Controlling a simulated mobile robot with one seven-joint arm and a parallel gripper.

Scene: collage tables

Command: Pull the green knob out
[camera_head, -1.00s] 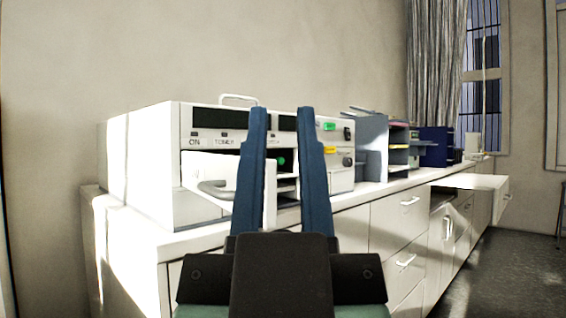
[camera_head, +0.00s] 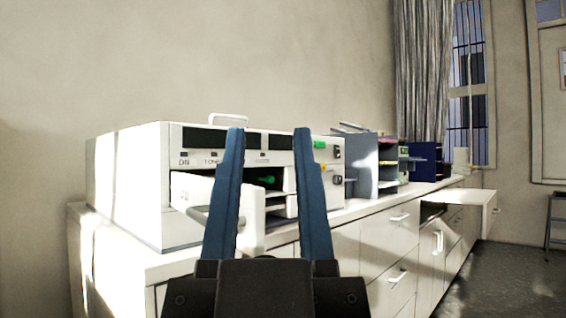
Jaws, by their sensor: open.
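The green knob (camera_head: 266,180) sits inside the dark open bay of a white machine (camera_head: 135,190). It shows in the gap between my fingers. The machine's white front door (camera_head: 252,205) is swung open, and its grey handle is partly hidden behind my left finger. My gripper (camera_head: 270,132) points forward with its two blue fingers apart and nothing between them. It appears in front of the machine, apart from the knob. Part of the bay is hidden by my fingers.
A grey organizer (camera_head: 362,165) and a dark blue box (camera_head: 426,160) stand farther right on the counter. A drawer (camera_head: 470,197) juts out at the right.

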